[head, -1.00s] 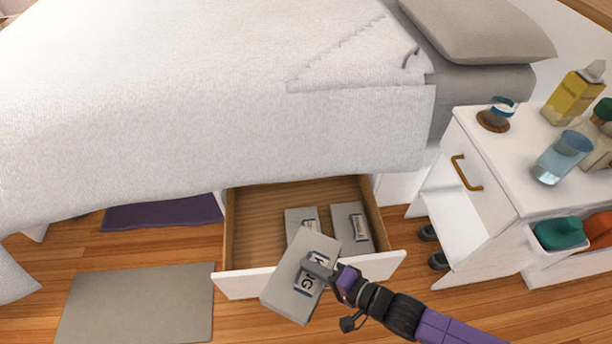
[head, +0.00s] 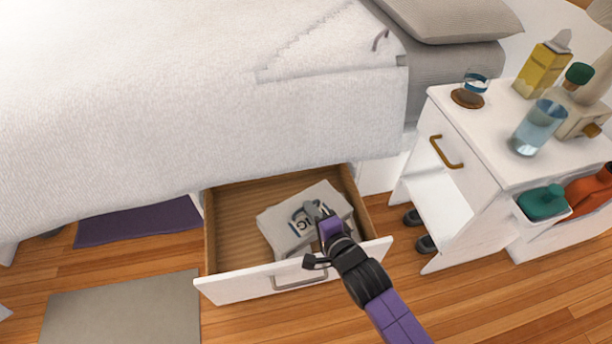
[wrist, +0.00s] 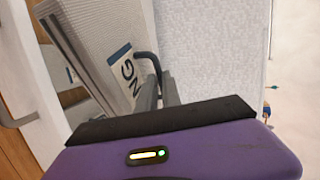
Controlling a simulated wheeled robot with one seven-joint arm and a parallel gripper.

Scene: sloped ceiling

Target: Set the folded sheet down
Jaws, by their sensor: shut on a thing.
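The folded sheet (head: 285,222) is a light grey block with a lettered label. My gripper (head: 314,212) is shut on it and holds it over the open under-bed drawer (head: 228,225). In the wrist view the sheet (wrist: 105,35) shows tilted beyond the fingers (wrist: 157,90), its label beside them. In the head view the held sheet covers most of the other grey folded packs in the drawer; an edge (head: 345,207) shows behind it. Whether the held sheet touches them I cannot tell. The drawer's left part is bare wood.
The bed (head: 200,100) with its white cover hangs over the drawer's back. A white nightstand (head: 465,190) with a glass (head: 538,128), a yellow carton (head: 543,70) and bottles stands at right. A grey mat (head: 120,312) lies on the floor at left.

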